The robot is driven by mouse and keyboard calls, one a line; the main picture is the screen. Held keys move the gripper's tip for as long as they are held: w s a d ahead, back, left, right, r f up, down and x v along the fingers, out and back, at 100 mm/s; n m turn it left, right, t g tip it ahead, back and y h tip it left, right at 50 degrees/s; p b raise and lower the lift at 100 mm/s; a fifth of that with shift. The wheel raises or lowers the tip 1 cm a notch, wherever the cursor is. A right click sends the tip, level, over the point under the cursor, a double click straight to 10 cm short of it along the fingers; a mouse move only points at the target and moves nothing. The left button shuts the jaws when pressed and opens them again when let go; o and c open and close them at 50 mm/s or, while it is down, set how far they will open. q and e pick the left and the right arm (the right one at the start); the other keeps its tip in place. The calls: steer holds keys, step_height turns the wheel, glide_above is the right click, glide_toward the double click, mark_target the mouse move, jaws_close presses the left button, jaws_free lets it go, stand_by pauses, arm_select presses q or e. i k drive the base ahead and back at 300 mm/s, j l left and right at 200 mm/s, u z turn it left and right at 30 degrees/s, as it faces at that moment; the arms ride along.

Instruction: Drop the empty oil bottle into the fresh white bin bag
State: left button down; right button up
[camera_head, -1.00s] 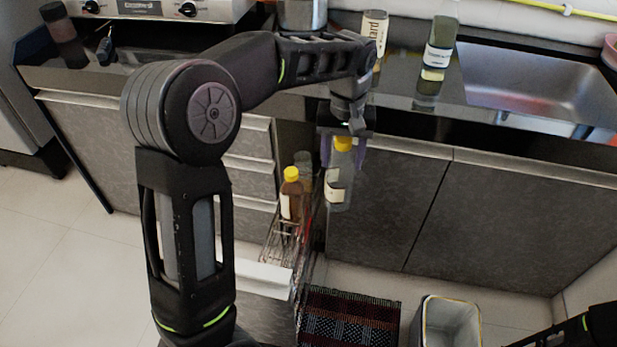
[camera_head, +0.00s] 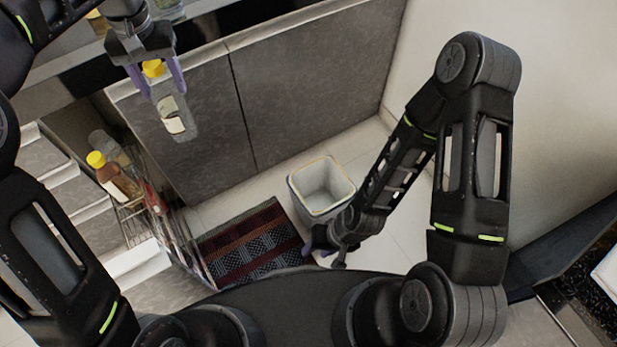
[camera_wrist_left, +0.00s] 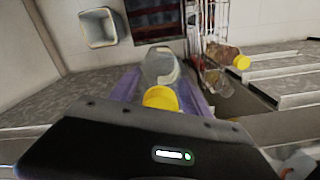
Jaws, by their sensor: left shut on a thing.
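The clear oil bottle (camera_head: 178,117) with a yellow cap and pale label hangs upright in my left gripper (camera_head: 160,80), in front of the grey cabinet doors. The purple fingers are shut on it near the cap. In the left wrist view the bottle (camera_wrist_left: 160,72) sits between the fingers (camera_wrist_left: 160,90). The bin (camera_head: 322,188) stands on the floor, with a whitish inside and a pale yellowish rim; it also shows in the left wrist view (camera_wrist_left: 98,28). My right gripper (camera_head: 326,244) is low, just in front of the bin; its jaws are too small and dark to read.
A pull-out wire rack (camera_head: 132,212) at the left holds a yellow-capped bottle (camera_head: 115,175) of brown liquid and a clear container. A patterned mat (camera_head: 250,243) lies left of the bin. Cabinet doors (camera_head: 190,140) stand behind.

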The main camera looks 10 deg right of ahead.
mark_target(315, 211)
steer(key=j+z, duration=0.15)
steer(key=z, duration=0.25)
steer(key=k+j+z, duration=0.1)
steer(key=z, duration=0.35)
steer(key=k+j+z, duration=0.1)
steer(key=z, duration=0.3)
steer(key=k+z, duration=0.1)
steer(key=z, duration=0.35)
steer(key=k+z, duration=0.15)
steer(key=z, duration=0.25)
